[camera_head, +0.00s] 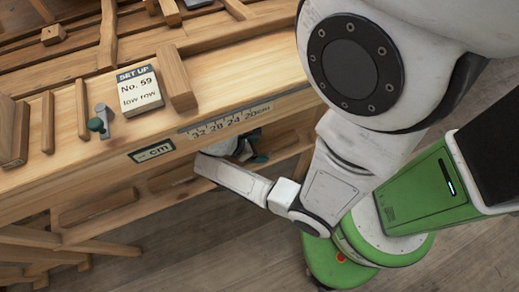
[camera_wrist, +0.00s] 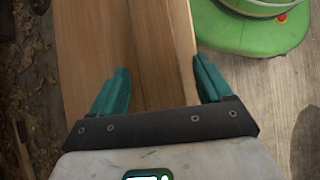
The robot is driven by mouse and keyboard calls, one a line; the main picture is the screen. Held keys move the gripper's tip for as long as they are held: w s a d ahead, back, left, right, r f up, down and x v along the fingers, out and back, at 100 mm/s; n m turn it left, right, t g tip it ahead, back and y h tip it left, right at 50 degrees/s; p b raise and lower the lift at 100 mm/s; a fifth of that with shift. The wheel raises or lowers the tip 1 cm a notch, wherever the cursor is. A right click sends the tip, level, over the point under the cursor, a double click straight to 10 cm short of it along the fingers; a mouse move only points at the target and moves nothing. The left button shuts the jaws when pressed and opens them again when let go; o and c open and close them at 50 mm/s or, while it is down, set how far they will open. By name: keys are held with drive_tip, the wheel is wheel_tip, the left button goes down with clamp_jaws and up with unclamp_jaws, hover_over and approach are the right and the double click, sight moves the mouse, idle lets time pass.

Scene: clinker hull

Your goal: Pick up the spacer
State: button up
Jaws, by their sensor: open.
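No part in view is labelled as the spacer, and I cannot tell which wooden piece it is. In the head view, loose pieces on the bench include a thick upright block (camera_head: 177,78), a thin stick (camera_head: 81,108), another thin stick (camera_head: 48,122) and a small block (camera_head: 54,35). My gripper (camera_head: 250,148) is low at the bench's front face, below the ruler strip, and partly hidden by my arm. In the wrist view my gripper (camera_wrist: 160,72) is open, its teal fingers apart above bare wood (camera_wrist: 95,40), with nothing held.
A large block (camera_head: 12,130) stands at the left. Wooden ribs line the back. Open floor (camera_head: 190,245) lies in front.

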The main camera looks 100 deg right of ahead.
drive_tip(key=shift+f, duration=0.1)
drive_tip(key=shift+c, duration=0.2)
drive_tip(key=c, duration=1.2)
drive_tip(key=shift+c, duration=0.4)
drive_tip(key=shift+r, duration=0.3)
drive_tip(key=s+a, duration=0.2)
drive_tip(key=a, duration=0.6)
drive_tip(key=s+a, duration=0.3)
drive_tip(key=a, duration=0.5)
drive_tip(key=shift+s, duration=0.35)
drive_tip(key=shift+s+a, duration=0.1)
drive_tip(key=shift+a, duration=0.25)
drive_tip(key=shift+r, duration=0.15)
